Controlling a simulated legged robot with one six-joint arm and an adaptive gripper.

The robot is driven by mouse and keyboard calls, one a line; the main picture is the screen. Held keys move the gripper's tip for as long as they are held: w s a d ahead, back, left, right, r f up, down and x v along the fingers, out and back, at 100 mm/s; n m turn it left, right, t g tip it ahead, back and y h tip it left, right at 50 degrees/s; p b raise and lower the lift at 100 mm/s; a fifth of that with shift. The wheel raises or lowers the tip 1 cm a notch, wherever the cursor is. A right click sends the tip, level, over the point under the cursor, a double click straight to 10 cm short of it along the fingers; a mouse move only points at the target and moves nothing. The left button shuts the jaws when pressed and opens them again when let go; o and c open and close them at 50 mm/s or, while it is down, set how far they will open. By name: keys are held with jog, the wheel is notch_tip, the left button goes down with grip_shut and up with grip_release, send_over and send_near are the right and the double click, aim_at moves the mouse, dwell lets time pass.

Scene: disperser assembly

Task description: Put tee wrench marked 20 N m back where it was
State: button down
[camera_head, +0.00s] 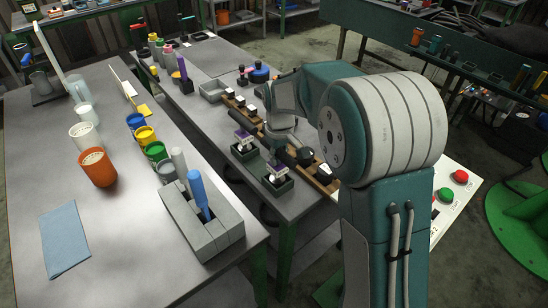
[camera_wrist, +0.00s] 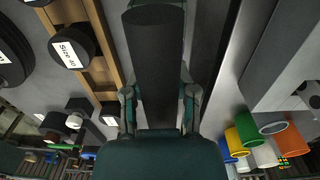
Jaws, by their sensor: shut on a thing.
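My gripper (camera_wrist: 160,95) has its two fingers closed on both sides of a thick dark cylindrical bar (camera_wrist: 155,45), which looks like the handle of the tee wrench. The bar runs away from the palm to the top of the wrist view. No 20 N m mark is readable on it, and the rest of the tool is hidden. A wooden rack (camera_wrist: 98,72) lies to the left of the bar in the wrist view, with black round-headed tools (camera_wrist: 72,47) carrying white size labels. In the head view my wrist is over the wooden rack (camera_head: 325,177) on the middle bench.
A grey slotted block (camera_head: 215,238) with a blue-handled tool (camera_head: 198,190) sits on the left bench near coloured cups (camera_head: 156,151). A panel with red and green buttons (camera_head: 460,176) is at right.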

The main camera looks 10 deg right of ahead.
jog(key=shift+f, duration=0.15)
jog(key=shift+c, duration=2)
grip_release()
jog(key=shift+d, duration=0.1)
